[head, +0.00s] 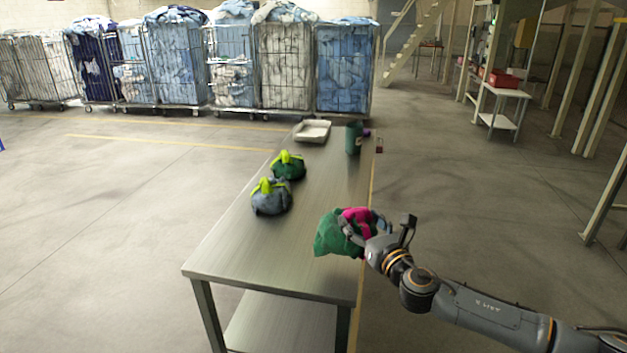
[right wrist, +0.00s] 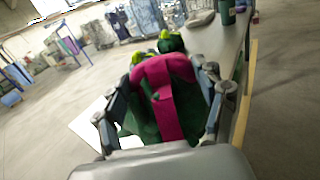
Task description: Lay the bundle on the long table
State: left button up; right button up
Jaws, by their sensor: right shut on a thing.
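The long table (head: 235,245) is a grey metal table running away from me in the head view. A green bundle with a magenta strap (head: 330,235) is at its right edge. My right gripper (head: 365,226) is shut on this bundle by its magenta top. In the right wrist view the magenta strap (right wrist: 165,85) lies between the two fingers, with green cloth below. I cannot tell whether the bundle touches the tabletop. A grey-blue bundle (head: 271,203) and a dark green bundle (head: 288,171), both with yellow-green straps, sit on the table. My left gripper is not in view.
A pale tray (head: 312,131) and a dark green container (head: 354,138) stand at the table's far end. Laundry cages (head: 285,65) line the back. A small white table (head: 505,92) with a red bin stands at right. The table's near part is clear.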

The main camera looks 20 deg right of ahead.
aim_at(332, 217)
jog(key=w+d+r+m+h, duration=0.25)
jog(key=d+r, duration=0.25)
jog(key=d, duration=0.3)
jog(key=shift+n, duration=0.25)
jog(key=w+a+f, duration=0.1)
jog(key=a, duration=0.1)
jog(key=w+a+f, duration=0.1)
jog(key=w+a, duration=0.1)
jog(key=w+a+f+p, duration=0.1)
jog(key=a+f, duration=0.1)
jog(key=a, duration=0.1)
jog(key=shift+w, duration=0.25)
jog(key=w+a+f, duration=0.1)
jog(key=a+f, duration=0.1)
jog(key=f, duration=0.1)
jog(key=w+a+f, duration=0.1)
jog(key=f, duration=0.1)
jog(key=shift+w+b, duration=0.3)
jog(key=shift+b, duration=0.1)
jog(key=shift+w+a+f, duration=0.1)
jog(key=shift+a+f, duration=0.1)
jog(key=f, duration=0.3)
jog(key=shift+w+a, duration=0.2)
jog(key=shift+a, duration=0.15)
jog(key=shift+f, duration=0.5)
jog(key=shift+b, duration=0.3)
